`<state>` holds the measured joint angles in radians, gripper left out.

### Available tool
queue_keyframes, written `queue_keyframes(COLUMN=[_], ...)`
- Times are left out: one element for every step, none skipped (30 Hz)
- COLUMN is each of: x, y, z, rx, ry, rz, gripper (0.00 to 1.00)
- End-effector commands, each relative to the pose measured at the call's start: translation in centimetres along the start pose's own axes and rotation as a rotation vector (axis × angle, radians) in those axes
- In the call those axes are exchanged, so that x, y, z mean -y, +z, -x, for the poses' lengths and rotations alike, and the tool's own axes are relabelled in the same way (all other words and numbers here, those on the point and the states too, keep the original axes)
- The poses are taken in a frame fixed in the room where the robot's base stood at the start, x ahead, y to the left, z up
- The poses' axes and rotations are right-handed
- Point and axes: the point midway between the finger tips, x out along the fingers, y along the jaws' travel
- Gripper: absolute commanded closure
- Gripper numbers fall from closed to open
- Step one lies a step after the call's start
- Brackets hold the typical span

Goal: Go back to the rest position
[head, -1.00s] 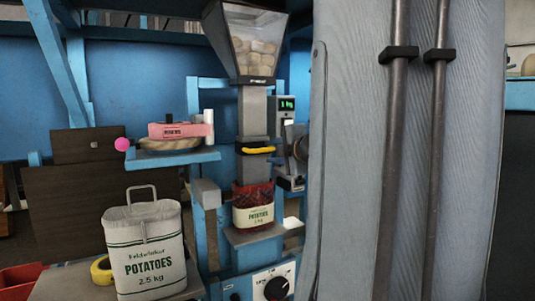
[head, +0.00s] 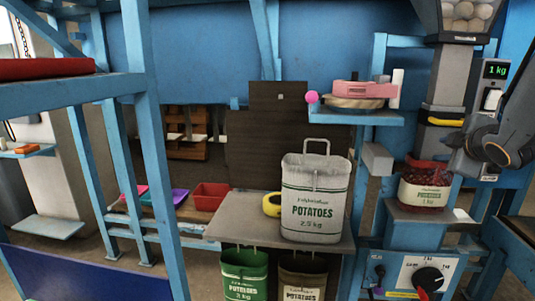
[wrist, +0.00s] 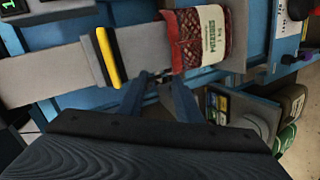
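My gripper (wrist: 158,78) shows in the wrist view as two dark blue fingers with a gap between them and nothing held. Its tips are near the grey spout and the red net potato sack (wrist: 202,38). In the head view, my dark arm reaches in from the right edge, and its end is beside the same red sack (head: 424,188). I cannot make out the fingers there. The sack stands upright on a small shelf under the spout, below a yellow band (head: 455,122).
The hopper (head: 470,14) is above the spout. A white potato sack (head: 315,200) stands on a grey shelf (head: 240,230); green (head: 244,272) and brown (head: 302,277) sacks hang below. A pink-topped sewing head (head: 365,90) is on a blue bracket. Blue frame posts (head: 150,130) stand at left.

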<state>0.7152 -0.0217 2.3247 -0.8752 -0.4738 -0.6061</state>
Motion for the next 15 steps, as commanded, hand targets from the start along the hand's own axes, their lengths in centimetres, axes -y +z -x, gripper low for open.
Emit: queue_keyframes(x=[3.0,4.7,7.1,9.0,10.9,13.5,15.4,17.3,19.8,21.6,23.4,25.7,27.3,28.8,30.7], y=[-1.7,-2.3,-3.1,-3.8,-4.4,-5.3,-6.0,-6.6,-7.4,-8.0,-8.6,-9.4,-9.9,-10.4,-11.0], z=[-0.7,-0.8,-0.9,-0.8,-0.6,-0.1,0.3,0.9,1.9,2.6,3.5,4.9,5.9,7.0,8.6], rx=[0.027,0.052,0.088,0.116,0.147,0.19,0.223,0.258,0.305,0.341,0.378,0.43,0.47,0.508,0.56], ry=[-0.064,-0.101,-0.152,-0.193,-0.234,-0.29,-0.331,-0.373,-0.427,-0.467,-0.506,-0.558,-0.595,-0.63,-0.675], rz=[-0.086,-0.142,-0.215,-0.267,-0.319,-0.384,-0.431,-0.473,-0.527,-0.563,-0.597,-0.64,-0.669,-0.695,-0.725], gripper=[0.69,0.69,0.69,0.69,0.69,0.69,0.69,0.69,0.69,0.69,0.69,0.69,0.69,0.69,0.69])
